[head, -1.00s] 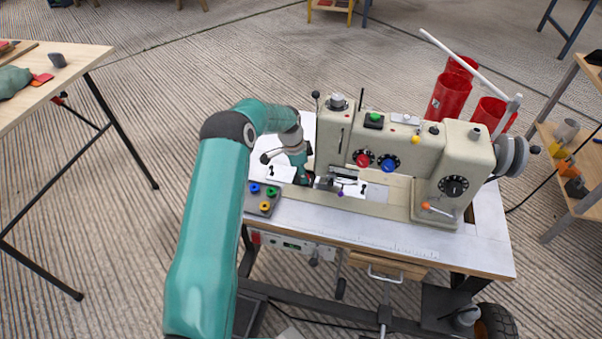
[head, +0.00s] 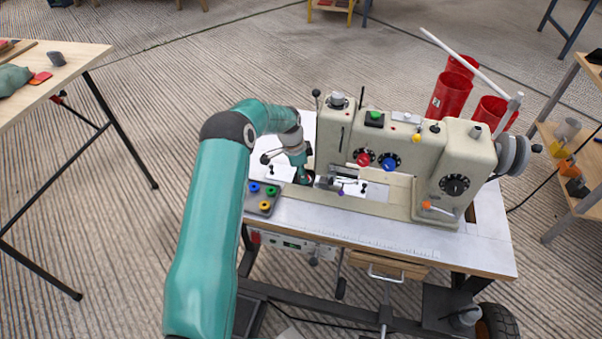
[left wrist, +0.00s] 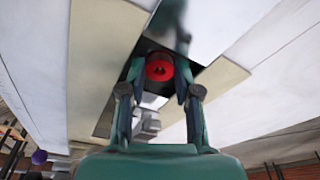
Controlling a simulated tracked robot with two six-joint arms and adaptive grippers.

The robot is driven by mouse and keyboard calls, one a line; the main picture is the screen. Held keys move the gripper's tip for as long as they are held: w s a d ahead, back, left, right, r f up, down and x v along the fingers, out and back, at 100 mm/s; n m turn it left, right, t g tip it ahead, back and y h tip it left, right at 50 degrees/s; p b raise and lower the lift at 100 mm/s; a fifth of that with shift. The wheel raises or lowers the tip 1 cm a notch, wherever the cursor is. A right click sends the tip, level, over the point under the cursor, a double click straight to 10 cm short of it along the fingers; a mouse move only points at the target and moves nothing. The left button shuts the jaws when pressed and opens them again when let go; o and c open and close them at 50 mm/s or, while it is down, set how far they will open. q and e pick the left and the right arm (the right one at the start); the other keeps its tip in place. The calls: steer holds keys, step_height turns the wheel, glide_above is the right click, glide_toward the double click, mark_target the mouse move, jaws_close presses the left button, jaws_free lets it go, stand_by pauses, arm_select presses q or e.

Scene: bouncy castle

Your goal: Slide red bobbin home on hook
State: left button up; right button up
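The red bobbin (left wrist: 159,68) shows in the left wrist view between the two fingertips of my left gripper (left wrist: 158,78), which is shut on it. In the head view my left gripper (head: 305,178) is at the left end of the sewing machine (head: 385,145), low beside the needle area. There the bobbin is only a small red spot at the fingertips. Under the gripper is a dark opening in the bed, with grey metal parts (left wrist: 148,120) in it. I cannot clearly make out the hook, or whether the bobbin touches it. My right gripper is not in view.
The machine head rises close to the right of my gripper. Red thread cones (head: 449,97) stand behind it. The table front (head: 400,237) is clear.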

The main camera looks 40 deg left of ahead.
arm_select(q)
steer(key=o, duration=0.5)
steer(key=shift+c, duration=0.2)
steer(key=shift+r, duration=0.1)
step_height(320, 180, up, 8)
steer(key=s, duration=0.1)
steer(key=shift+a+f, duration=0.2)
steer(key=shift+a, duration=0.15)
steer(key=shift+s, duration=0.15)
